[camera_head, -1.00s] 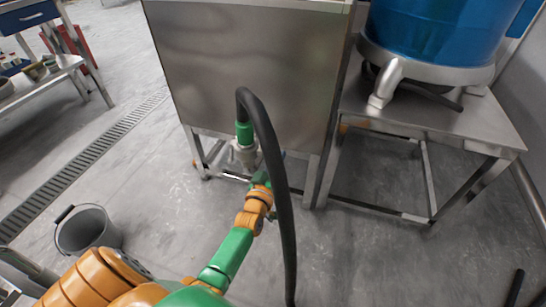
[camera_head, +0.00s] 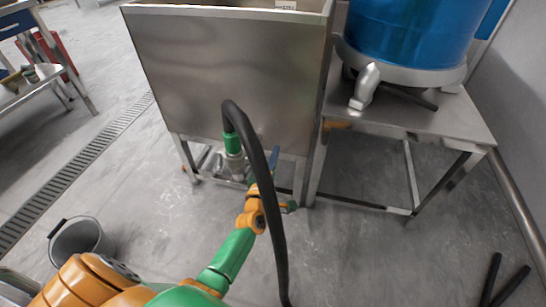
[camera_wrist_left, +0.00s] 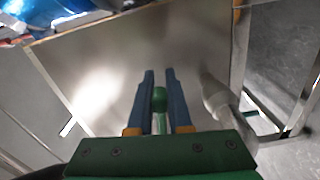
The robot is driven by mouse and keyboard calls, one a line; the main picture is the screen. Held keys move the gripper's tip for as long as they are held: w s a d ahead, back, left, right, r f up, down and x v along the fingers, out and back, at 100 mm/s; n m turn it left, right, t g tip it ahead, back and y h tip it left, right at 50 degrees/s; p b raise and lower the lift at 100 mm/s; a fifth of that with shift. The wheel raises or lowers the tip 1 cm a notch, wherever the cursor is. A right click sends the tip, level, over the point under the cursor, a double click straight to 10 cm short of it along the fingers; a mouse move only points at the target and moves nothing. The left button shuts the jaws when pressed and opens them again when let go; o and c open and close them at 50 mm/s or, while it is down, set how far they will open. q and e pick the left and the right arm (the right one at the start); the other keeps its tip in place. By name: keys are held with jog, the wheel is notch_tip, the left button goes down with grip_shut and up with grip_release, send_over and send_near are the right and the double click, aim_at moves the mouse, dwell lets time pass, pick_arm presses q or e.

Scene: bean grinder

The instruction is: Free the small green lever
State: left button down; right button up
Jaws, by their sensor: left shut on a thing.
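The small green lever (camera_wrist_left: 160,97) shows as a rounded green knob between the two blue fingers in the left wrist view. My left gripper (camera_wrist_left: 160,88) is shut on it. In the head view one blue finger of my left gripper (camera_head: 274,158) shows just right of the black hose, low in front of the steel tank. The hose hides the other finger and the lever there. A metal fitting with a green collar (camera_head: 232,144) sits at the hose end, left of the gripper. My right gripper is in neither view.
The black hose (camera_head: 268,190) arches in front of my left wrist. The steel tank (camera_head: 230,75) stands behind. A steel table (camera_head: 425,120) with a blue drum (camera_head: 400,35) is at right. A grey bucket (camera_head: 80,238) stands at lower left. Dark bars (camera_head: 505,285) show at lower right.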

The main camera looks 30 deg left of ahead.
pick_arm(q)
jog(key=shift+r+n, duration=0.4)
jog(key=shift+n, duration=0.4)
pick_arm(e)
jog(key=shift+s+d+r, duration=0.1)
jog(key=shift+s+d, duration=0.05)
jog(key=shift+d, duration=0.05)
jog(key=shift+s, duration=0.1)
pick_arm(q)
jog(key=c, duration=1.1)
grip_release()
jog(key=shift+r, duration=0.1)
jog(key=shift+s+p, duration=0.1)
jog(key=shift+p, duration=0.2)
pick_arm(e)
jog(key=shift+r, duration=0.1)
pick_arm(q)
jog(key=p+v, duration=0.1)
jog(key=v, duration=0.6)
jog(key=shift+p, duration=0.35)
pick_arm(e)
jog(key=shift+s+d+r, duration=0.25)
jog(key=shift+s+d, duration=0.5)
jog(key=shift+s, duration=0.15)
